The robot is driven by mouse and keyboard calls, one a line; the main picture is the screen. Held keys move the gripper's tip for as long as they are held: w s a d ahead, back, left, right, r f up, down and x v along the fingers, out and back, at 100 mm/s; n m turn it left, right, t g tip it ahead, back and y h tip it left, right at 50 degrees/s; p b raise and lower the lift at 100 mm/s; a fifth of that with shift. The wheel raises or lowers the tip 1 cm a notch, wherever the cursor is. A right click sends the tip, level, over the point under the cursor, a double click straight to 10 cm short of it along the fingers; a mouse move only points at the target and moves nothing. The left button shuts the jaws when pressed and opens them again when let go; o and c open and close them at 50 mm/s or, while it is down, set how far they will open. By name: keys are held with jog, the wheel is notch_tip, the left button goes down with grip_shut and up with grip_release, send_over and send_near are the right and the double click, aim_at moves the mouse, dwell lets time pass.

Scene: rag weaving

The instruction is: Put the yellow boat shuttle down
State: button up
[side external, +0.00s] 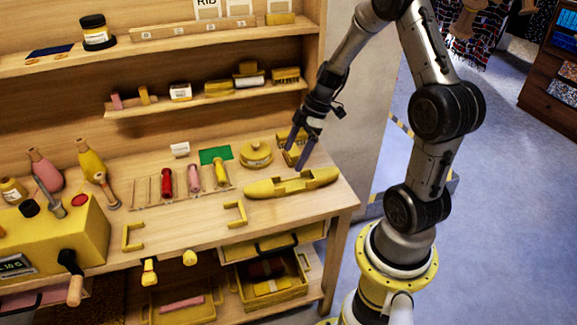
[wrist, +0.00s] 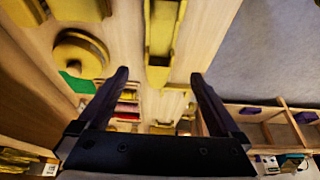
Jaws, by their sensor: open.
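The yellow boat shuttle (side external: 291,184) lies flat on the wooden bench top near its right front edge, with its hollow facing up. In the wrist view its long body (wrist: 160,45) runs up and out of the top of the picture, beyond and between my fingertips. My gripper (side external: 302,150) is open and empty. It is above the bench, behind the shuttle in the side view, and looks apart from it. The open fingers also show in the wrist view (wrist: 160,82). The far end of the shuttle is cut off in the wrist view.
A yellow bracket (side external: 235,214) is at the front edge. A shelf (side external: 205,103) hangs behind.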

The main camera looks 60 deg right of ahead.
jog(key=s+a+r+m+h, duration=0.25)
jog(key=s+a+r, duration=0.25)
jog(key=a+r, duration=0.7)
jog(key=s+a+r+m+t, duration=0.1)
jog(key=s+a+r+m, duration=0.1)
jog(key=s, duration=0.3)
jog(key=s+a+r+m+t, duration=0.1)
jog(key=s+a+r+m, duration=0.1)
jog(key=s+r+m, duration=0.1)
jog(key=shift+s+a+r+m+h, duration=0.2)
jog(key=shift+s+r+m+h, duration=0.2)
jog(key=shift+s+m, duration=0.55)
jog(key=shift+s, duration=0.2)
